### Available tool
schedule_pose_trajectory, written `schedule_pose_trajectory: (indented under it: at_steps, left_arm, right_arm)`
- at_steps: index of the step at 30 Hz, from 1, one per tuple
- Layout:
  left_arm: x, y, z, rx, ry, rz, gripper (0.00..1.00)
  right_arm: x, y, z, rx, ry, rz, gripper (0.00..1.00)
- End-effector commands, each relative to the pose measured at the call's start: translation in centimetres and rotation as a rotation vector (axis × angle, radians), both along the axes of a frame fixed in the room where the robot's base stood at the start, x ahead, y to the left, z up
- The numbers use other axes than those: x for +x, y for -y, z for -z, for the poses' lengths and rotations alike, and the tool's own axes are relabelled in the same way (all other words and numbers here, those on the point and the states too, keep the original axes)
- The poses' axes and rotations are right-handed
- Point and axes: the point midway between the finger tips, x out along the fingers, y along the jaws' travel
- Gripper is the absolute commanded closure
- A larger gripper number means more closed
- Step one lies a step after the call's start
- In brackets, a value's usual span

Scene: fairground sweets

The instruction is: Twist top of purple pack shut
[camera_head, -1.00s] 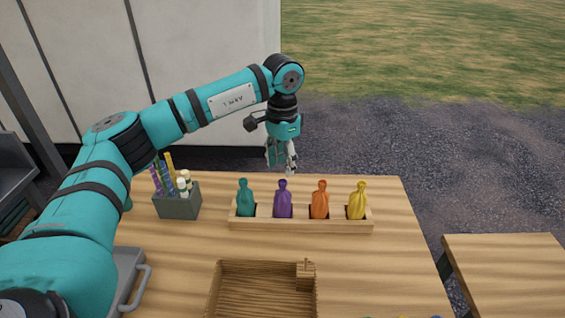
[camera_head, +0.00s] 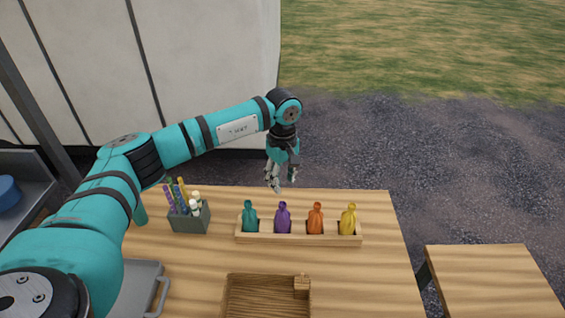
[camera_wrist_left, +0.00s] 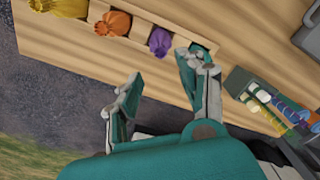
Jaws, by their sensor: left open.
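The purple pack (camera_head: 283,218) stands upright in the wooden rack (camera_head: 300,239), second from the left, its gathered top pointing up. It also shows in the left wrist view (camera_wrist_left: 160,41), just beyond the space between the fingers. A teal pack (camera_head: 250,217) stands to its left; orange (camera_head: 315,218) and yellow (camera_head: 348,219) packs stand to its right. My left gripper (camera_head: 281,185) is open and empty, pointing down above and behind the purple pack, apart from it. In the left wrist view the teal pack is hidden behind a finger. My right gripper is not in view.
A grey holder (camera_head: 190,221) with coloured sticks and white-capped tubes stands left of the rack. An open wooden box (camera_head: 266,280) and a grey tray (camera_head: 140,278) are nearer. A second table (camera_head: 490,275) is at right. The table right of the rack is clear.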

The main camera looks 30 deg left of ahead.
Motion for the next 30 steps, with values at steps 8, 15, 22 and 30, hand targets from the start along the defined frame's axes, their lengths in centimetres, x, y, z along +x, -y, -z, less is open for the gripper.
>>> schedule_pose_trajectory:
  at_steps: [8, 15, 22, 30]
  left_arm:
    - [-0.1, 0.0, 0.3, 0.001, 0.0, -0.105, 0.6]
    - [-0.1, 0.0, 2.1, 0.001, -0.002, -0.102, 0.6]
    - [-0.1, 0.0, 4.8, 0.0, -0.001, -0.101, 0.6]
    - [-0.1, 0.0, 8.1, 0.001, -0.001, -0.1, 0.6]
  right_arm:
    - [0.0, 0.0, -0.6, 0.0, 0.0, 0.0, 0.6]
    - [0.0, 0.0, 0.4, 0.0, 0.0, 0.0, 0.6]
    - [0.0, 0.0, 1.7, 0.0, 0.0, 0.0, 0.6]
    - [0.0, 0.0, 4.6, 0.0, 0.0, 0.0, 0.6]
